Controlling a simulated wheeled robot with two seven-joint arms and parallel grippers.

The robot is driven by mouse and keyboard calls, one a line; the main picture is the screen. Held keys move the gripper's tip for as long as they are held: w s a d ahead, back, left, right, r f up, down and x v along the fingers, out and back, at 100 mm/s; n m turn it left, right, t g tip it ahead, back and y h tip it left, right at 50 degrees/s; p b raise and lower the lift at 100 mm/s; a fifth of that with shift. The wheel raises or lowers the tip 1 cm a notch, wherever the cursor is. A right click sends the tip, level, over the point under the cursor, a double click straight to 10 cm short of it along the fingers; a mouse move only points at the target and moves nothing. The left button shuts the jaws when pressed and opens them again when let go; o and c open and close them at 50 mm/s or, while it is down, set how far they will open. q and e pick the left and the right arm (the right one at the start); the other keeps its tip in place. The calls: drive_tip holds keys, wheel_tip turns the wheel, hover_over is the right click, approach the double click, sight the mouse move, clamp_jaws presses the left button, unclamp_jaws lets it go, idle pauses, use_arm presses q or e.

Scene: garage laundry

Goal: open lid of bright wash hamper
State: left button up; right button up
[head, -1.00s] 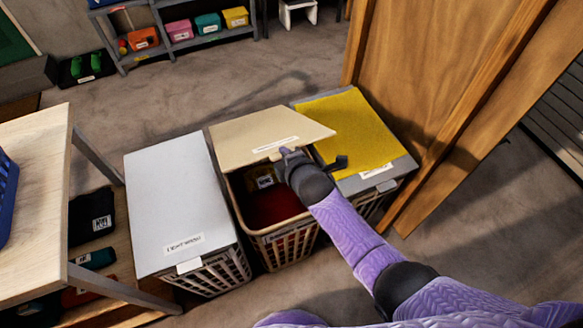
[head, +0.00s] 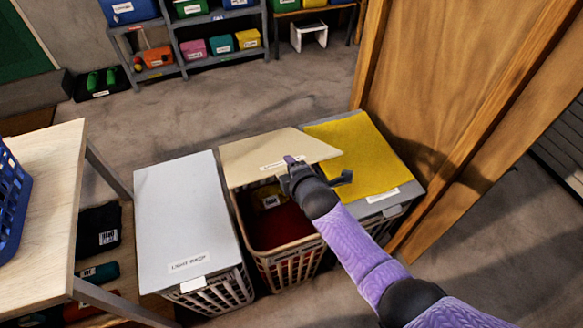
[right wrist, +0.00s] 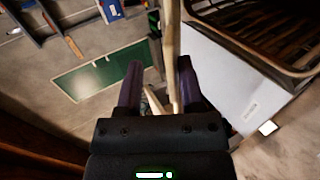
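The middle hamper (head: 290,271) is a beige basket whose tan lid (head: 265,146) is tilted up at the front, with dark red and dark contents showing inside. The lid's label is too small to read. My right gripper (head: 290,164) is at the lid's raised front edge. In the right wrist view, the two fingers (right wrist: 160,80) stand apart, with the lid (right wrist: 170,45) seen edge-on between them; a gap shows beside it. Left of it, a hamper with a closed grey-white lid (head: 178,210) reads light wash. To the right is a closed hamper with a yellow lid (head: 352,150). My left gripper is not in view.
A wooden table (head: 50,165) with a blue basket (head: 10,205) stands at the left. A wooden panel (head: 450,70) rises close to the right of the yellow-lidded hamper. Shelves (head: 185,70) with colored bins stand at the back. The floor behind the hampers is clear.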

drive_tip(key=p+v, duration=0.5)
drive_tip(key=v, duration=0.5)
drive_tip(key=shift+p, duration=0.35)
drive_tip(key=shift+f, duration=0.1)
